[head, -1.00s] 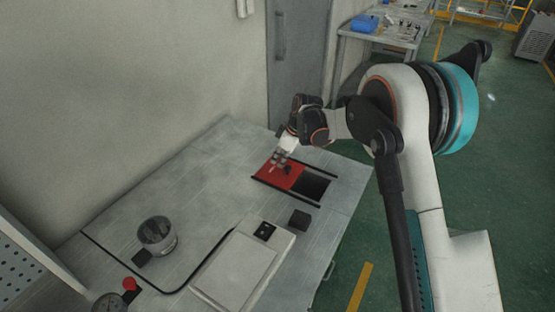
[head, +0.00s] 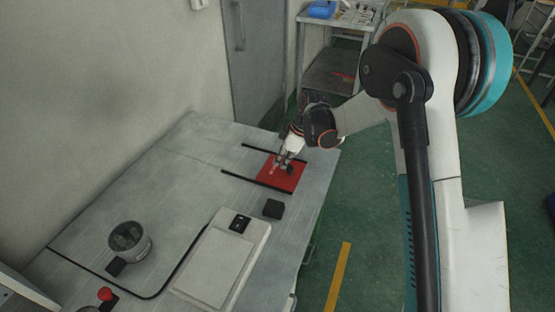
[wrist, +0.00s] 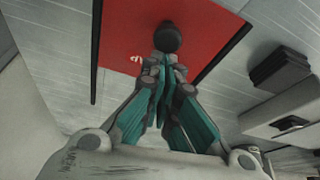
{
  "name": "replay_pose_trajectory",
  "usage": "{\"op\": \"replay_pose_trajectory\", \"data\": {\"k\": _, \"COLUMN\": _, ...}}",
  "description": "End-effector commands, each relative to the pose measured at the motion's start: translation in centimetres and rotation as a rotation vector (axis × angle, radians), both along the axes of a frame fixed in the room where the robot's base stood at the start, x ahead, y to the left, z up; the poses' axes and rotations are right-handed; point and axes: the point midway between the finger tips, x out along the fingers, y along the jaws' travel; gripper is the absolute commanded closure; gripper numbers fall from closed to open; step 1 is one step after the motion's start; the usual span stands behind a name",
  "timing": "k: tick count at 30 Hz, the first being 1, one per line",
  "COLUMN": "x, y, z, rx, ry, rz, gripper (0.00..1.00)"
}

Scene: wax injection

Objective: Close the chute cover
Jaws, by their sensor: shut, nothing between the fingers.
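The chute cover is a flat red plate (head: 284,180) between two black rails on the table, at their right end. It also fills the top middle of the wrist view (wrist: 125,40). A round black knob (wrist: 169,37) stands on it; in the head view the knob (head: 290,170) is small. No dark chute opening shows around the plate. My gripper (head: 281,161) is low over the cover, at the left of the knob. In the wrist view its fingertips (wrist: 166,62) are together beside the knob, with nothing between them. I cannot tell whether they touch it.
A black block (head: 273,208) sits just in front of the cover. A pale flat machine (head: 215,265) and a round metal pot (head: 130,240) stand nearer. The wall borders the table (head: 165,185) at left. Bare tabletop lies left of the rails.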

Motion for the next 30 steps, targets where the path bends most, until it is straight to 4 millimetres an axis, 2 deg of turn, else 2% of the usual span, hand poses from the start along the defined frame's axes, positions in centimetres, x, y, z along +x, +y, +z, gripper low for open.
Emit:
{"op": "replay_pose_trajectory", "data": {"k": 8, "x": -0.1, "y": -0.5, "z": 0.5, "rx": -0.005, "ry": 0.003, "rz": -0.002, "gripper": 1.00}}
{"op": "replay_pose_trajectory", "data": {"k": 11, "x": -0.1, "y": -0.9, "z": 1.7, "rx": -0.005, "ry": 0.002, "rz": -0.003, "gripper": 1.00}}
{"op": "replay_pose_trajectory", "data": {"k": 21, "x": -0.5, "y": -3.0, "z": 8.1, "rx": -0.002, "ry": 0.002, "rz": -0.001, "gripper": 1.00}}
{"op": "replay_pose_trajectory", "data": {"k": 25, "x": -0.6, "y": -3.5, "z": 9.9, "rx": -0.002, "ry": 0.002, "rz": -0.001, "gripper": 1.00}}
{"op": "replay_pose_trajectory", "data": {"k": 30, "x": -0.7, "y": -3.9, "z": 11.0, "rx": -0.002, "ry": 0.001, "rz": 0.000, "gripper": 1.00}}
